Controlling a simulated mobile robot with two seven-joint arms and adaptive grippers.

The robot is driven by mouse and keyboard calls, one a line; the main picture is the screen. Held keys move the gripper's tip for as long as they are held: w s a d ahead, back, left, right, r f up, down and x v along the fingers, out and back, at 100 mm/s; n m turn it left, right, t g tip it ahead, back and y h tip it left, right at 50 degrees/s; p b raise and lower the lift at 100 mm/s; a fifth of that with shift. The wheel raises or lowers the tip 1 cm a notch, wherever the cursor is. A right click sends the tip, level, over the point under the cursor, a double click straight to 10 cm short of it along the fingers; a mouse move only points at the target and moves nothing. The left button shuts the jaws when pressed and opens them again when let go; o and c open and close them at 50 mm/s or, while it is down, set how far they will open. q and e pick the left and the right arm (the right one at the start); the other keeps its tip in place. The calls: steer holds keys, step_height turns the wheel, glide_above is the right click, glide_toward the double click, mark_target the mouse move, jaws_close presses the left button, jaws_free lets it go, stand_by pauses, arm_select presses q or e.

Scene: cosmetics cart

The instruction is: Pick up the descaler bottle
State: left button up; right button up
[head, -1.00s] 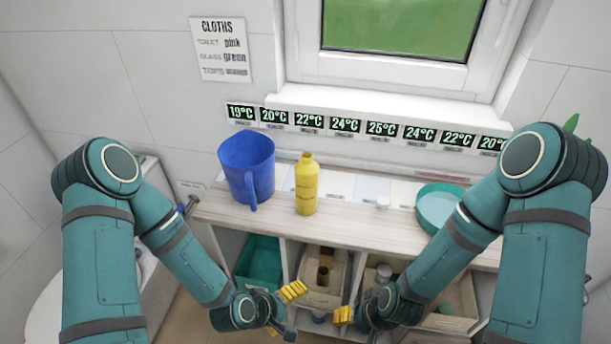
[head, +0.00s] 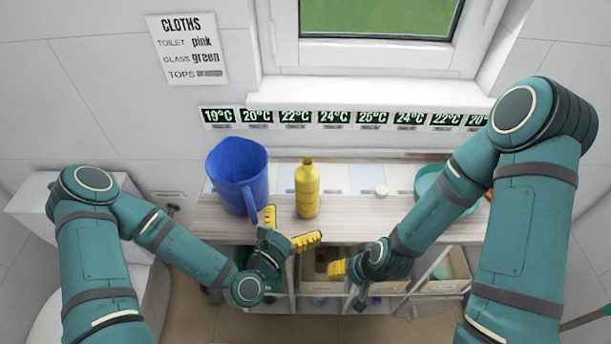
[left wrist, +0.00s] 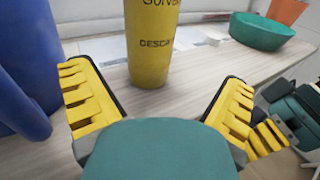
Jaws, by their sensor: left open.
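The descaler bottle (head: 307,190) is yellow and stands upright on the wooden cart top, to the right of a blue jug. In the left wrist view the bottle (left wrist: 152,42) stands ahead, between and beyond my open fingers, with part of its label legible and its top cut off. My left gripper (head: 289,228) is open and empty at the cart's front edge, apart from the bottle. My right gripper (head: 342,270) is in front of the cart, lower and to the right; its jaw opening is unclear.
The blue jug (head: 238,175) stands close to the left of the bottle. A teal bowl (head: 428,183) and a small white lid (head: 381,192) lie to the right. Bins fill the shelf below. Temperature displays (head: 333,117) line the wall behind.

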mark_target(301, 203)
arm_select(q)
steer(key=shift+w+a+r+n+t, duration=0.2)
steer(key=shift+r+n+t, duration=0.1)
steer(key=shift+r+n, duration=0.2)
steer(key=shift+w+d, duration=0.1)
steer(key=shift+w, duration=0.05)
steer(key=shift+x, duration=0.9)
steer(key=x, duration=0.5)
steer(key=shift+w+a+r+p, duration=0.1)
steer(key=shift+w+a+p, duration=0.15)
steer(key=shift+p, duration=0.15)
steer(key=c, duration=1.4)
